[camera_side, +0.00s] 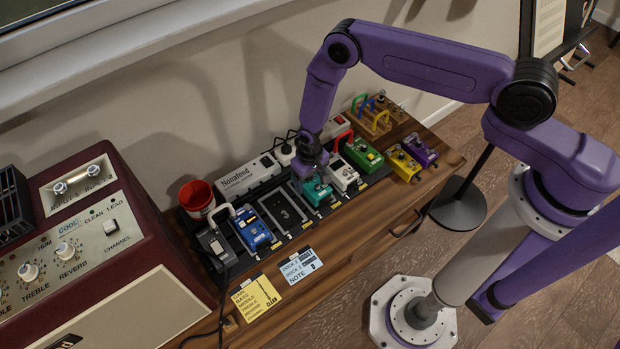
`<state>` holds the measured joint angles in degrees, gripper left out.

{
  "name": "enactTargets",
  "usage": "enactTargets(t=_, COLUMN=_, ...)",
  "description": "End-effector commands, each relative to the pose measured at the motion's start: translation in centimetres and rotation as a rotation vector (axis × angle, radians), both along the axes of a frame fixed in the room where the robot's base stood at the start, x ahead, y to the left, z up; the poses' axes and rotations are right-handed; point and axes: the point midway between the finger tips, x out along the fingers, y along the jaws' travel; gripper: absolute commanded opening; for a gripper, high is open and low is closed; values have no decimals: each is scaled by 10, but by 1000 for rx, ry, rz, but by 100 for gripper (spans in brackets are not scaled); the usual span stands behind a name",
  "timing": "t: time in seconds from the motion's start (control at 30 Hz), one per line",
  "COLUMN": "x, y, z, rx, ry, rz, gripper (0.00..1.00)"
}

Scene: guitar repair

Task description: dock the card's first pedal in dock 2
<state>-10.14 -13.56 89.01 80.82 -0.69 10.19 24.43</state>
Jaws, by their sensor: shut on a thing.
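My gripper (314,176) points down over the pedal board and is shut on the teal pedal (318,191). The arm hides the pedal's upper part, and I cannot tell whether it rests on the board or hangs just above it. To its left is an empty dock marked 3 (285,212). Left of that are a blue pedal (254,232) and a dark pedal (215,243). The white pedal (343,173) and green pedal (362,153) stand to the right. A pale blue card (300,266) lies in front, with "DOCK 2" and "NOTE" lines too small to read fully.
A yellow card (255,298) lies beside the blue card. A yellow pedal (404,164) and a purple pedal (420,150) stand at the right. A white power unit (248,177) and red cup (197,198) are behind the board. A maroon amplifier (95,250) fills the left.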

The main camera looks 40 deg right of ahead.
Motion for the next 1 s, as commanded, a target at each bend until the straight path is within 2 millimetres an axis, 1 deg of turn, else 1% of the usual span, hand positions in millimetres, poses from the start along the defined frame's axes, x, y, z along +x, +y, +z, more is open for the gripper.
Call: enactTargets(t=1.0, x=1, y=0, z=-12, rx=0, ry=-1, rz=0, gripper=26)
